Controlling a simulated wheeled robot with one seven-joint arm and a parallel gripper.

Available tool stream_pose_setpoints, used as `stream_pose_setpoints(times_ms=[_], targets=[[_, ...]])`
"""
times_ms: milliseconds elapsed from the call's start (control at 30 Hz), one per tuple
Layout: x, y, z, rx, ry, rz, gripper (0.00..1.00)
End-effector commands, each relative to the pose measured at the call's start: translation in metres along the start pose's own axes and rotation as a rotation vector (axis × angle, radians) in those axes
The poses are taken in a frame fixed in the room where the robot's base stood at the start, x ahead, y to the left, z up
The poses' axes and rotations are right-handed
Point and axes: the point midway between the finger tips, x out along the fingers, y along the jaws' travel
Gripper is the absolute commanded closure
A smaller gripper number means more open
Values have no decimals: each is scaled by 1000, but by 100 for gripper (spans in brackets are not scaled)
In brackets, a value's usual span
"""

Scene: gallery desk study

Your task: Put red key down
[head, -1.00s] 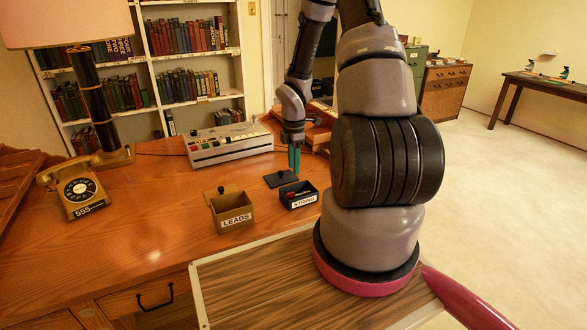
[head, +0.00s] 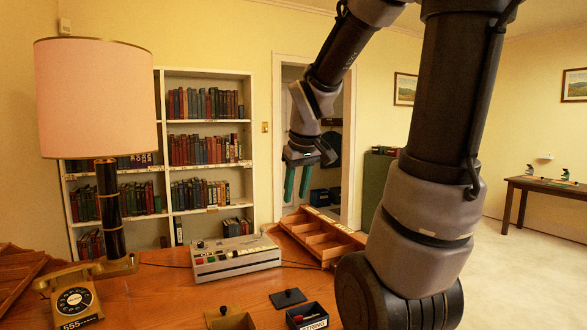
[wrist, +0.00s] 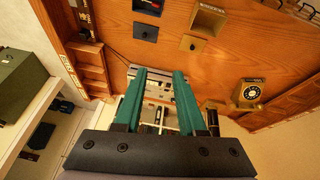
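My gripper (head: 296,197) has teal fingers and is raised high above the desk, in front of the doorway. Its fingers stand apart with nothing between them, also in the wrist view (wrist: 159,75). A small dark box (head: 326,306) with a white label stands on the desk at the bottom of the head view. Something small and reddish shows inside it; I cannot tell for sure that it is the red key. The box's dark lid (head: 288,298) lies flat behind it. In the wrist view the dark box (wrist: 148,6) is cut by the top edge.
A brown box (head: 232,322) stands left of the dark one. A grey device (head: 236,258) with buttons, a wooden compartment tray (head: 322,238), a telephone (head: 72,296) and a lamp (head: 97,100) stand on the desk (head: 160,290). A bookshelf (head: 205,150) stands behind.

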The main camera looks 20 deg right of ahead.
Motion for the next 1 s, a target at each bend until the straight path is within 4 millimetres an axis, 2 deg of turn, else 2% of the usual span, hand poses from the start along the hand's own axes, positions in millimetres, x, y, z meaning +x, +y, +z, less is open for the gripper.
stream_pose_setpoints(times_ms=[33, 100, 200, 333, 500, 1000], targets=[[-22, -9, 6, 84, 47, -17, 60], [-47, -21, 16, 208, 94, -54, 60], [-74, -36, 31, 360, 145, -117, 60], [-96, -49, 46, 494, 183, -187, 60], [-106, -56, 54, 562, 195, -227, 60], [-107, -56, 53, 564, 196, -227, 60]])
